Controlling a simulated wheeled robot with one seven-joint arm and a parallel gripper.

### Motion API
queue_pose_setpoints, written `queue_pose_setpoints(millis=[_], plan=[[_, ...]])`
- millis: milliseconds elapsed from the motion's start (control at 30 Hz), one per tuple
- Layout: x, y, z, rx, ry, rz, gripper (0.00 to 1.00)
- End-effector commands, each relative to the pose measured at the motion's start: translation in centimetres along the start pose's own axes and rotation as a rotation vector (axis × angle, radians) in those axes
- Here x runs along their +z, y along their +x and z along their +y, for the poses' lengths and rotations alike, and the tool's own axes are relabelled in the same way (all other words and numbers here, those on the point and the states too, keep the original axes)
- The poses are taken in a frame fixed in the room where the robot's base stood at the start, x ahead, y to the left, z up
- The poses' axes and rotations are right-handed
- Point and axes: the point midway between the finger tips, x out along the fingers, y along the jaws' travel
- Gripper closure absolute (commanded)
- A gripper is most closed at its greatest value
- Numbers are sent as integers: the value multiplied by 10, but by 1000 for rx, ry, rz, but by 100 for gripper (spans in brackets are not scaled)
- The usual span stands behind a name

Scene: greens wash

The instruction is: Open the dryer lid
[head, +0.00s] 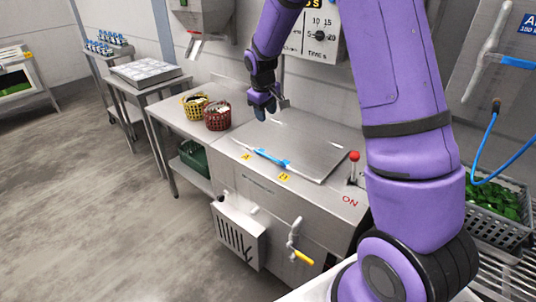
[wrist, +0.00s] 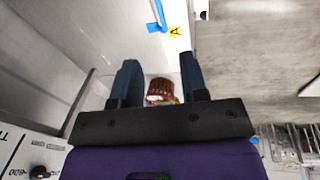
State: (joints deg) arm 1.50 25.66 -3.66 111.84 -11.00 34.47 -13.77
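The dryer (head: 262,195) is a steel cabinet in the middle of the head view. Its flat steel lid (head: 300,148) lies down on top, with a blue handle (head: 272,161) along the front edge. Yellow labels sit on the rim in front of it. My gripper (head: 261,112) hangs above the lid's back left part, apart from the handle. In the wrist view my gripper (wrist: 159,60) has its two fingers spread with nothing held between them. The blue handle also shows at the top of the wrist view (wrist: 157,16), beyond the fingertips.
A red basket (head: 217,120) and a yellow basket (head: 190,106) stand on the table left of the dryer. A red-knobbed lever (head: 354,158) rises at the lid's right. A grey crate of greens (head: 497,205) is at the far right. Floor (head: 90,210) at left is clear.

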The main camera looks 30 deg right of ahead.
Motion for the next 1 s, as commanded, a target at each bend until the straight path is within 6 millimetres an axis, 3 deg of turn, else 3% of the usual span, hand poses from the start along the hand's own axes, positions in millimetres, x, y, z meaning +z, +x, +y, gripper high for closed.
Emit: queue_pose_setpoints(millis=[33, 100, 300, 667, 1000], plan=[[-6, 24, 2, -1, -15, -18, 60], [-12, 49, 4, 0, -36, -35, 60], [-22, 100, 7, 2, -79, -63, 60], [-22, 138, 8, 2, -92, -72, 60], [-18, 196, 8, 2, -92, -71, 60]])
